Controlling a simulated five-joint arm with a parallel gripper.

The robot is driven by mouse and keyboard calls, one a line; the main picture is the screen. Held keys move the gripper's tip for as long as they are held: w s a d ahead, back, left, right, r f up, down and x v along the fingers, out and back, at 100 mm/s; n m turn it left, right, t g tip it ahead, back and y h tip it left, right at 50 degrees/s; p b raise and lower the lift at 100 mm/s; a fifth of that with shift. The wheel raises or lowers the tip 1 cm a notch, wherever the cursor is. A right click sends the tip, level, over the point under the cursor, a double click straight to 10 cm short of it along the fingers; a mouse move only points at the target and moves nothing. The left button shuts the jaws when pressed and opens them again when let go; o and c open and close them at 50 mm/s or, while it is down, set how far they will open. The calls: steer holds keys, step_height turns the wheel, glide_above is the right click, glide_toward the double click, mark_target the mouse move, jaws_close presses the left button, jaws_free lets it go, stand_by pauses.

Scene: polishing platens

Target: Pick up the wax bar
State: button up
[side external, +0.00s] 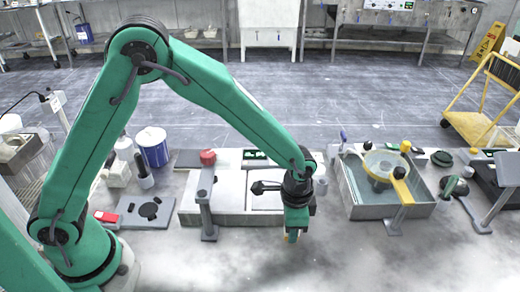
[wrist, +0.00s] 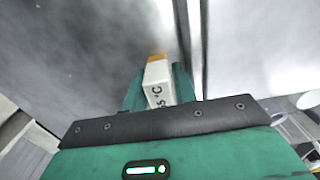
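The wax bar (wrist: 156,78) shows in the wrist view as a white bar with dark "5 °C" lettering and an orange-tan far end. It sits between the two teal fingers of my gripper (wrist: 160,88), which lie close against its sides. Its near end is hidden by the gripper body. I cannot tell whether the bar touches the surface.
A grey plate (side external: 140,211) lies to the left. The front surface is clear.

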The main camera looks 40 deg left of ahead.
stand_by(0.3)
jaws_close()
steer(key=shift+r, duration=0.15)
steer(key=shift+r, duration=0.55)
steer(key=r, duration=0.3)
steer(key=shift+s+d+r, duration=0.15)
steer(key=shift+s+d, duration=0.05)
steer(key=shift+s, duration=0.1)
steer(key=s+d+r, duration=0.5)
steer(key=s+r, duration=0.1)
steer(key=s, duration=0.3)
steer(key=shift+s+d+r, duration=0.2)
steer(key=shift+s, duration=0.05)
